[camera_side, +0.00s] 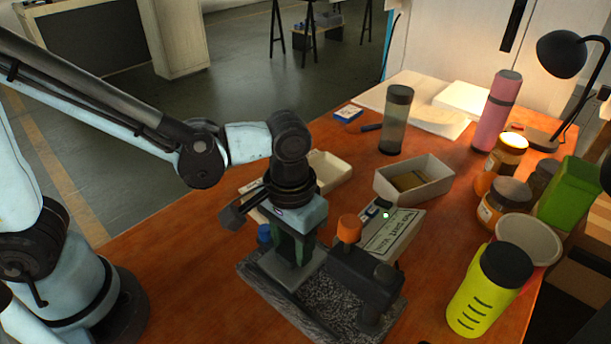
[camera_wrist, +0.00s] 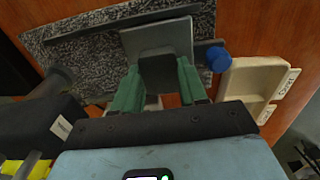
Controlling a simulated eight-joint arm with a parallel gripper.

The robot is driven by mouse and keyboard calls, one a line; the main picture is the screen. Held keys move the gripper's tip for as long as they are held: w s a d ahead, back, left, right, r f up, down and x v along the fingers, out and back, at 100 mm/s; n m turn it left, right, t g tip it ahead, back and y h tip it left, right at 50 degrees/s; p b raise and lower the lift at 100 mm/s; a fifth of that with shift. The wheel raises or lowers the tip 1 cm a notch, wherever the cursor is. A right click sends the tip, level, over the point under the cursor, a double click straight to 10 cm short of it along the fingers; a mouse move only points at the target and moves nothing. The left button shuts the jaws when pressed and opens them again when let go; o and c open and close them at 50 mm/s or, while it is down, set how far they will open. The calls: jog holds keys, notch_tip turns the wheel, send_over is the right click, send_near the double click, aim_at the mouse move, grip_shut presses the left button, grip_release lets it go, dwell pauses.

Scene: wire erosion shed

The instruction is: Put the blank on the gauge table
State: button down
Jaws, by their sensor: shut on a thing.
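The blank is a grey square-edged block (camera_side: 302,268), which also shows in the wrist view (camera_wrist: 157,36). My gripper (camera_side: 293,258) has green fingers, and they are shut on the blank from both sides. In the wrist view the gripper (camera_wrist: 160,72) points at the speckled slab. The gauge table (camera_side: 258,283) is a dark speckled stone slab, also seen in the wrist view (camera_wrist: 85,55). The blank is over or on this slab; I cannot tell whether it touches. My fingers hide part of the blank.
A black gauge stand with an orange knob (camera_side: 349,229) rises right beside my gripper. A blue knob (camera_wrist: 218,59) is close by. Also near are a cream tray (camera_wrist: 250,79), a white box (camera_side: 430,184) and a yellow-green bottle (camera_side: 484,298). The bench's left front is clear.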

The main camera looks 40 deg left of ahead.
aim_at(291, 246)
jog(key=shift+f, duration=0.35)
jog(key=c, duration=0.6)
grip_release()
jog(key=shift+f, duration=0.1)
notch_tip(291, 246, up, 12)
jog(key=w+a+f+t, duration=0.1)
jog(key=a+t, duration=0.6)
jog(key=a, duration=0.9)
jog(key=shift+a+f, duration=0.15)
jog(key=shift+f, duration=0.75)
